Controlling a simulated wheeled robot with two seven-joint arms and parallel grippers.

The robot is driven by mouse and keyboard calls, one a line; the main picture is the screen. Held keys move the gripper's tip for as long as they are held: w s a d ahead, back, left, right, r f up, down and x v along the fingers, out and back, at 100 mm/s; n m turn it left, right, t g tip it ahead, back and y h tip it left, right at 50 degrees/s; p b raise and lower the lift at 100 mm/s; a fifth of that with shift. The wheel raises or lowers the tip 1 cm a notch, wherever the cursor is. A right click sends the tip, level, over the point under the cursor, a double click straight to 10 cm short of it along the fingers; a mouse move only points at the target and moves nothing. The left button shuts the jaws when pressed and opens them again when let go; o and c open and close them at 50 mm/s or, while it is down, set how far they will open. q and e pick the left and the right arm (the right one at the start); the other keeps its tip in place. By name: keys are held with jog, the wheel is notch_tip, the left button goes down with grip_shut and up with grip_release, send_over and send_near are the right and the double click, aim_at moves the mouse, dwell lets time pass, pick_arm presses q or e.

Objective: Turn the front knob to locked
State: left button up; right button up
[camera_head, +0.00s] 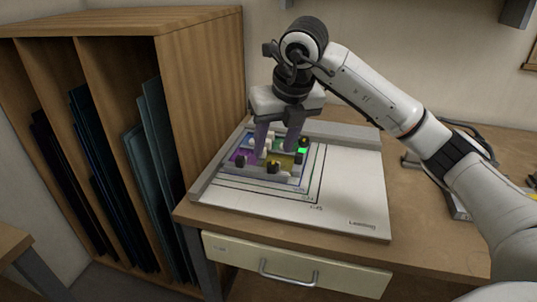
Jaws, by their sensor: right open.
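A small grey frame (255,174) with coloured panels, purple, green and yellowish, lies on a white board (352,205). Several small dark knobs sit around its edge. The front knob (273,167), dark with a yellow mark, is in the middle of the frame's near side. Its turn position is too small to tell. My right gripper (275,151) points down over the frame, its two fingers apart. They hide part of the panels and the far side. I cannot tell whether they touch anything. My left gripper is out of view.
A wooden rack (205,95) with upright dark sheets stands close on the left. The board has a raised grey ledge (218,164) along its left side. Metal equipment (457,203) lies on the table at right. The board's front right part is clear.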

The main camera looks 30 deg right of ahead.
aim_at(274, 166)
jog(key=shift+h, duration=0.3)
jog(key=x, duration=0.3)
jog(key=d+x, duration=0.1)
jog(key=x, duration=0.2)
jog(key=d+p+x, duration=0.1)
jog(key=x, duration=0.2)
jog(key=shift+w, duration=0.3)
jog(key=c, duration=1)
jog(key=shift+m, duration=0.3)
jog(key=shift+c, duration=0.2)
